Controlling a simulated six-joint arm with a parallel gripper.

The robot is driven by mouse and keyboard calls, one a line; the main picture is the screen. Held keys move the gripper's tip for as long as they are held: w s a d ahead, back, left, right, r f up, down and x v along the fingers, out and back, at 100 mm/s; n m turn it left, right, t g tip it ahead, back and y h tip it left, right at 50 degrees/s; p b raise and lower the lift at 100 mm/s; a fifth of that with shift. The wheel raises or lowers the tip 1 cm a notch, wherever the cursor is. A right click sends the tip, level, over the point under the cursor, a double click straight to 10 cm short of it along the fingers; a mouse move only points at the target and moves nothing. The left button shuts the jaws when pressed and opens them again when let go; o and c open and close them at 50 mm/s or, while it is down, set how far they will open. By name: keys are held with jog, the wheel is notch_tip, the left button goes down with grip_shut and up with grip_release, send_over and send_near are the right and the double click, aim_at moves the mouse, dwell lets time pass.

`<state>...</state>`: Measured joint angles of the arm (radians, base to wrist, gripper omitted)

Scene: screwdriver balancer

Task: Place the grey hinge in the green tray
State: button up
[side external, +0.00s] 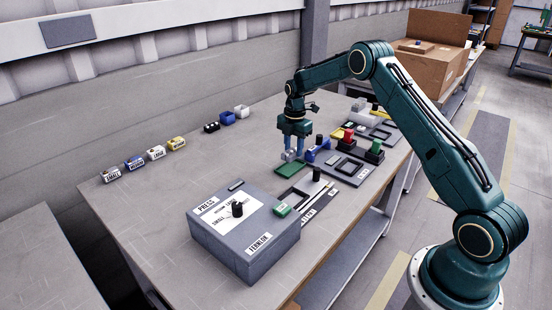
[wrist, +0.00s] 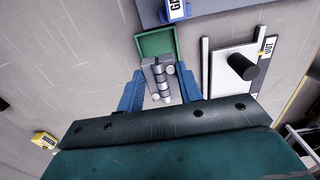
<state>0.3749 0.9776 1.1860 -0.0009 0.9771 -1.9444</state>
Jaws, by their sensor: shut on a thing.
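The grey hinge (wrist: 161,82) is between the blue fingers of my gripper (wrist: 161,90) in the wrist view, and the gripper is shut on it. In the side view my gripper (side external: 293,150) holds the hinge (side external: 289,155) low over the table, by the far edge of the green tray (side external: 291,169). The green tray also shows in the wrist view (wrist: 155,41), just beyond the hinge, whose end overlaps the tray's near edge in the picture. I cannot tell the exact height of the hinge above the tray. The visible tray floor looks empty.
A grey box with a black knob (side external: 222,233) stands at the front. A frame with a black peg (side external: 317,174) is right of the tray. A blue part (side external: 318,151) and fixtures with red and green blocks (side external: 375,148) stand behind it. The table's left side is largely clear.

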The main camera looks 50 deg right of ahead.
aim_at(293, 149)
jog(key=shift+f, duration=2.1)
jog(key=shift+f, duration=0.1)
jog(key=o, duration=1)
notch_tip(293, 149, up, 12)
jog(key=shift+f, duration=0.2)
jog(key=shift+r, duration=0.35)
